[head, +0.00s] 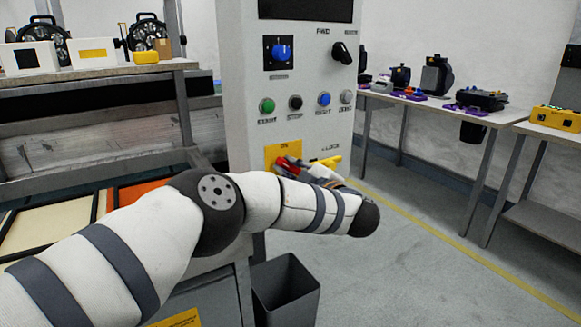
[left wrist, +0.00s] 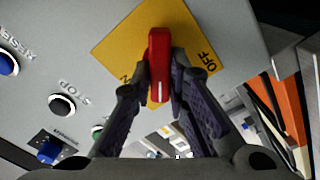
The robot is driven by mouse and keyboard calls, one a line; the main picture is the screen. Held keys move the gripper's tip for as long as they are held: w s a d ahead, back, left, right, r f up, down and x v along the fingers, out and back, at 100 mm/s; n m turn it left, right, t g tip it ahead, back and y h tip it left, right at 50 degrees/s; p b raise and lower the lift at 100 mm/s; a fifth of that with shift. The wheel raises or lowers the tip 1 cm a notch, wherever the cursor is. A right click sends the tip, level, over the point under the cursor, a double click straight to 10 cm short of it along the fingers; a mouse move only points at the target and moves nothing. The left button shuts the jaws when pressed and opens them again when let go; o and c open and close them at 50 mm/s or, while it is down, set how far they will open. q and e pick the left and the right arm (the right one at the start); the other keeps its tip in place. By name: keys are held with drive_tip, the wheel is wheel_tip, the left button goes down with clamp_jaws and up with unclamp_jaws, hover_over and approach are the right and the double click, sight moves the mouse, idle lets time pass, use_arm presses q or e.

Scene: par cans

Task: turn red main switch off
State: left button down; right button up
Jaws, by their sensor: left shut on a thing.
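The red main switch (left wrist: 159,55) is a red bar handle on a yellow plate (left wrist: 118,45) on the grey panel. OFF is printed at the plate's right in the left wrist view, and a partly hidden label is at its lower left. A white line on the handle points down in that view, between the labels. My left gripper (left wrist: 162,78) is shut on the handle, one finger on each side. In the head view the red switch (head: 283,166) is low on the cabinet, partly hidden by my left arm. My right gripper is not in view.
Coloured push buttons (head: 324,99), a blue knob (head: 281,52) and a black knob (head: 341,53) sit above on the cabinet. A yellow part (head: 328,161) is just right of the switch. A dark bin (head: 285,290) stands below. Tables with equipment (head: 440,105) stand at the right.

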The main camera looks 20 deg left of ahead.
use_arm(q)
drive_tip(key=n, duration=0.3)
drive_tip(key=shift+f+n, duration=0.15)
drive_tip(key=shift+n, duration=0.15)
drive_tip(key=shift+s+f+n, duration=0.1)
drive_tip(key=shift+n, duration=1.8)
drive_tip(key=c, duration=1.6)
unclamp_jaws()
drive_tip(key=shift+o, duration=0.2)
drive_tip(key=v, duration=1.2)
